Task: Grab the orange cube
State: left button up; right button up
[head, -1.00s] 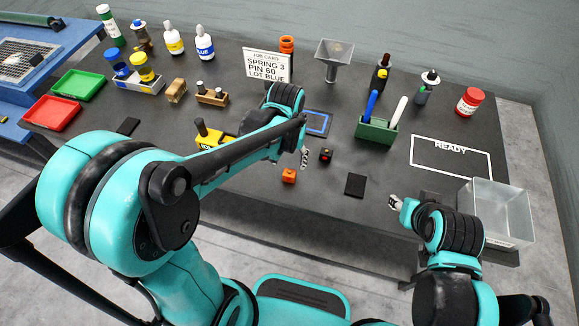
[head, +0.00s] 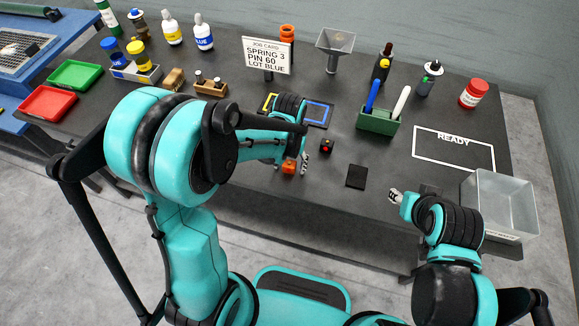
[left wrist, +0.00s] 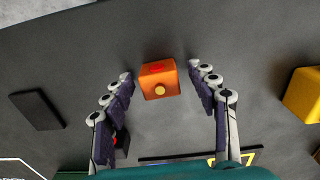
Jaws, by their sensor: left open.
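The orange cube (head: 289,167) sits on the dark table near its front edge. In the left wrist view the orange cube (left wrist: 159,80) has a red mark and a yellow dot on its faces. My left gripper (head: 292,164) is just over the cube. In the left wrist view its two fingers (left wrist: 159,78) stand open, one on each side of the cube with gaps between. My right gripper (head: 396,195) hangs at the table's front right; I cannot tell its opening.
A black cube with a red dot (head: 326,146) lies right of the orange cube. A black pad (head: 356,177) lies further right, and a clear bin (head: 498,205) stands at the right edge. A green pen holder (head: 377,122) is behind. A yellow block (left wrist: 304,96) shows in the left wrist view.

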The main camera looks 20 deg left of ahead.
pick_arm(q)
jog(key=c, duration=1.2)
jog(key=shift+r, duration=0.15)
jog(key=shift+c, duration=0.2)
